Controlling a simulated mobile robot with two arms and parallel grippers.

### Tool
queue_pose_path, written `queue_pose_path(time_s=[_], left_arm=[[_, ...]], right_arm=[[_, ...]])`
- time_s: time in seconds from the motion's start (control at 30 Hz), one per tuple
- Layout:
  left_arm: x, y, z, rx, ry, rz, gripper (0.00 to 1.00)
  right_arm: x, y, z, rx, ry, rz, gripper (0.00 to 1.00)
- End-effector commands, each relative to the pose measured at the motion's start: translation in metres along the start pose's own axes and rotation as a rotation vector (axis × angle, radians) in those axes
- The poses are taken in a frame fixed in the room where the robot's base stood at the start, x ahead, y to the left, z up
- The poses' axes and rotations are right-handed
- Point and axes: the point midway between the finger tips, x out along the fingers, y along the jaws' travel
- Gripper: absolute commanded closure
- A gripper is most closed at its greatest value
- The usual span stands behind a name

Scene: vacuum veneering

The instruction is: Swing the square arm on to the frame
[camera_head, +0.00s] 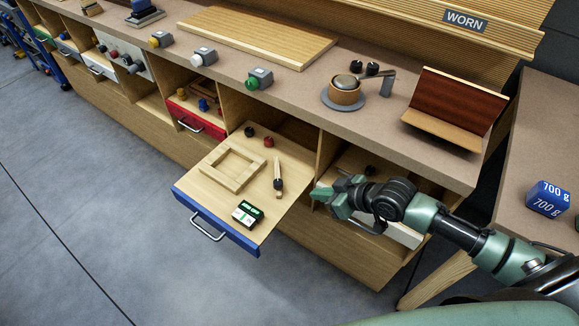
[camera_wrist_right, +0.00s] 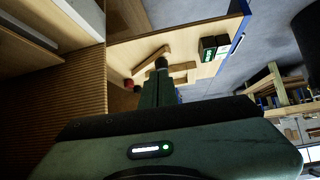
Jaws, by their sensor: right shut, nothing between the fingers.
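A pale wooden frame (camera_head: 213,173) lies flat on the pulled-out drawer board with the blue front (camera_head: 215,222). A short wooden arm (camera_head: 277,166) with a black knob (camera_head: 278,184) at its near end stands apart from the frame, to its right. I take it for the square arm. My right gripper (camera_head: 322,193) is shut and empty, to the right of the arm and beside the drawer's right edge. In the right wrist view its green fingers (camera_wrist_right: 159,88) point towards the black knob (camera_wrist_right: 161,63); I cannot tell whether they touch it. My left gripper is not in view.
A black, green and white box (camera_head: 247,213) lies near the drawer's front. A black knob (camera_head: 249,131) and a red knob (camera_head: 268,142) are at its back. The worktop (camera_head: 300,95) overhangs the drawer's back. A red drawer (camera_head: 203,124) stands open to the left.

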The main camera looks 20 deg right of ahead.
Motion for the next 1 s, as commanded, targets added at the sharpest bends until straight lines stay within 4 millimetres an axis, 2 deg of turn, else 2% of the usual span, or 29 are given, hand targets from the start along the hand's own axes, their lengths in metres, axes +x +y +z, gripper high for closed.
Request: queue_pose_path(time_s=[0.07,0.17,0.63,0.77,1.0], left_arm=[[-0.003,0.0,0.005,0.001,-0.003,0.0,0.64],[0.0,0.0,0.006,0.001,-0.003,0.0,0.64],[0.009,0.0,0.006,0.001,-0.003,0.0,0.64],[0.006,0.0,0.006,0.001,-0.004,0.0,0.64],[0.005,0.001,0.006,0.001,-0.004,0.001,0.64]], right_arm=[[-0.004,0.0,0.003,0.001,-0.026,0.002,1.0],[0.005,0.001,0.005,0.005,-0.029,0.004,1.0],[0.1,0.0,0.006,0.005,-0.025,0.002,1.0],[0.113,0.001,-0.01,0.003,-0.024,0.003,1.0],[0.126,0.001,-0.018,0.002,-0.026,0.003,1.0]])
